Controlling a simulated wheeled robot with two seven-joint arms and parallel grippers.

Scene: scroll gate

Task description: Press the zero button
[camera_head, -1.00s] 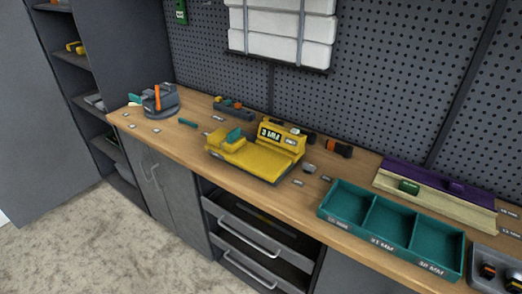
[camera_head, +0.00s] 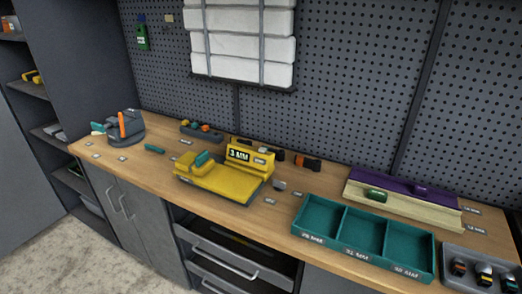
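A yellow measuring device (camera_head: 222,178) stands on the wooden workbench near the middle of the picture. Its raised back part carries a small dark display (camera_head: 238,154) that seems to read "3 MM". Beside the display is a small pale label or button (camera_head: 260,161); its text is too small to read, so I cannot tell whether it is the zero button. A teal piece (camera_head: 203,158) sits on the device's left part. Neither of my grippers is in view.
The workbench (camera_head: 150,165) runs along a pegboard wall. A teal three-compartment tray (camera_head: 365,238) and a grey tray (camera_head: 480,268) stand to the right. A purple and cream rail (camera_head: 405,197) lies behind them. A grey vise-like tool (camera_head: 124,128) stands at left. Drawers (camera_head: 230,258) below appear partly open.

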